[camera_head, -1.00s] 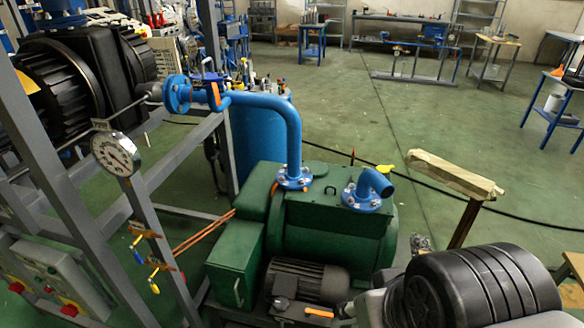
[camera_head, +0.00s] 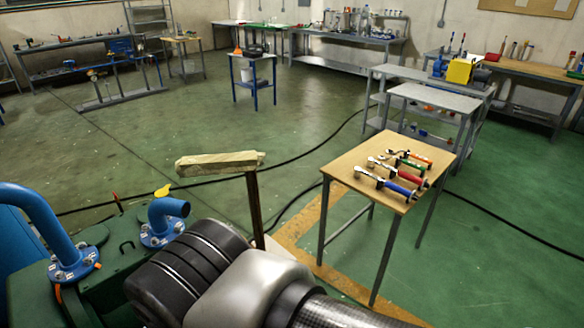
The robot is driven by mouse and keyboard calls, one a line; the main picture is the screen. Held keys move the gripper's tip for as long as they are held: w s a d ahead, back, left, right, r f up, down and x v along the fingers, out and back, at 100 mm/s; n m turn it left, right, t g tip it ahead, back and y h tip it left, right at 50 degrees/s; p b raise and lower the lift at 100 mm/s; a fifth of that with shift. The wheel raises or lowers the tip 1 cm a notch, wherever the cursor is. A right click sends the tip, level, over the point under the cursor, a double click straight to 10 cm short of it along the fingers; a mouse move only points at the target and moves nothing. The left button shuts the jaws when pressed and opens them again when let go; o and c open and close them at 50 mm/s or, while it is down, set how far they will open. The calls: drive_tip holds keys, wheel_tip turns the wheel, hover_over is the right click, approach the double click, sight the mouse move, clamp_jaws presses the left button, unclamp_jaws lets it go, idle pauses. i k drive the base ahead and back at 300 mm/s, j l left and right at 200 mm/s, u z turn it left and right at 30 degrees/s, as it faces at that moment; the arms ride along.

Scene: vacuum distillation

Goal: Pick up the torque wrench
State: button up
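Several wrench-like tools lie side by side on a small wooden-topped table (camera_head: 352,165) right of centre. The nearest has a blue handle (camera_head: 398,189), and the one behind it has a red handle (camera_head: 411,178). Smaller tools with green (camera_head: 411,163) and orange (camera_head: 421,157) handles lie farther back. Their metal heads point left. I cannot tell for certain which one is the torque wrench. Part of my arm, black and grey, fills the lower middle, well short of the table. My gripper is not in view.
Green machinery with a blue pipe elbow (camera_head: 164,219) stands at lower left. A post with a pale wrapped top (camera_head: 219,162) stands between it and the tool table. Black cable crosses the floor. Grey tables (camera_head: 430,93) stand behind. Open green floor lies beyond the post.

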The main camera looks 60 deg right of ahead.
sight(371, 162)
drive_tip(key=z, duration=2.75)
drive_tip(key=i+u, duration=0.15)
drive_tip(key=i, duration=0.5)
drive_tip(key=i+l+u, duration=0.1)
drive_tip(key=i, duration=0.55)
drive_tip(key=i+l+u, duration=0.15)
drive_tip(key=i, duration=0.45)
drive_tip(key=l, duration=0.1)
